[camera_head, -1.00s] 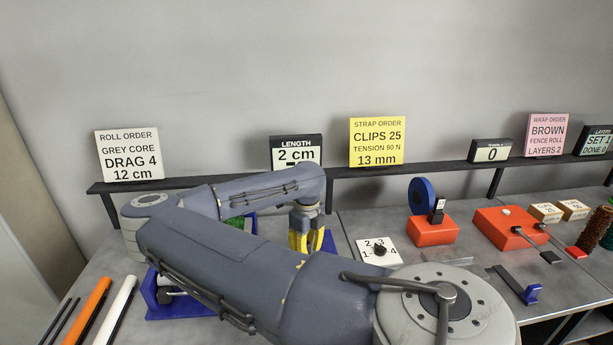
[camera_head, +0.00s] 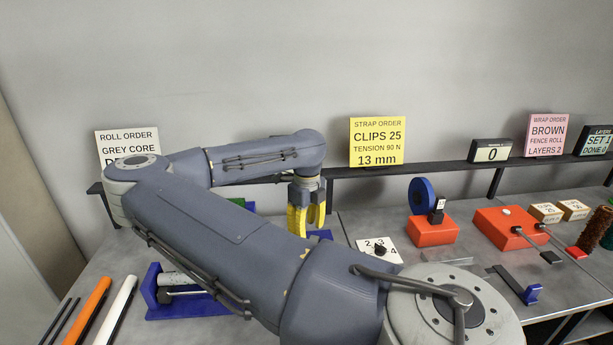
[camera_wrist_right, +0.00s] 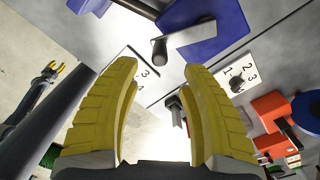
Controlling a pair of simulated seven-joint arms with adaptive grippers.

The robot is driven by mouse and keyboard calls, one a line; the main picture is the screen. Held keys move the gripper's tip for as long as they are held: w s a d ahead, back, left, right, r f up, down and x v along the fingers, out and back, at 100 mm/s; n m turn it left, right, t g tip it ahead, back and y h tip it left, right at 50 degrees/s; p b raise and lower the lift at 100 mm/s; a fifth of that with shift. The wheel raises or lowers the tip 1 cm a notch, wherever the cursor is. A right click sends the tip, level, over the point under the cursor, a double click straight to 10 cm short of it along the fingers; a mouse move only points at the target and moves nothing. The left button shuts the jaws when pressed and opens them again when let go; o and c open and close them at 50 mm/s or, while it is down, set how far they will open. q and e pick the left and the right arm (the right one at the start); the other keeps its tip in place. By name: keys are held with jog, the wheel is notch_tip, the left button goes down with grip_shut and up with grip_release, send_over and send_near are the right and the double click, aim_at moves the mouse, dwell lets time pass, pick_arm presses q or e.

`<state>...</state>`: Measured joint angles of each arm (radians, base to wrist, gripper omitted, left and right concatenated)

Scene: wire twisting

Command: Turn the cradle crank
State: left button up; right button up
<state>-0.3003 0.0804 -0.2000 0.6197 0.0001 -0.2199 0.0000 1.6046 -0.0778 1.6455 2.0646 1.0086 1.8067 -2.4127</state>
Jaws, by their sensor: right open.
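The cradle (camera_head: 155,310) is blue and stands at the left of the table, mostly hidden behind my right arm. More of its blue body (camera_wrist_right: 212,30) shows in the right wrist view. There a grey crank handle (camera_wrist_right: 158,50) sticks out beside the blue body, beyond the fingertips and roughly in line with the gap between them. My right gripper (camera_head: 306,234) points down with yellow fingers. In the wrist view its fingers (camera_wrist_right: 160,68) are apart and empty. A small dark, yellow-tipped tool (camera_wrist_right: 50,72) at the wrist view's left may be my left gripper; its jaws are unclear.
A white numbered dial plate (camera_head: 378,250) lies just right of the right gripper. Red blocks (camera_head: 432,231) and a blue disc (camera_head: 422,196) stand further right. Orange and white rods (camera_head: 115,310) lie at front left. A dark shelf (camera_head: 430,167) with signs runs along the back.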

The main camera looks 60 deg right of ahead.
jog(key=shift+r, duration=2.05)
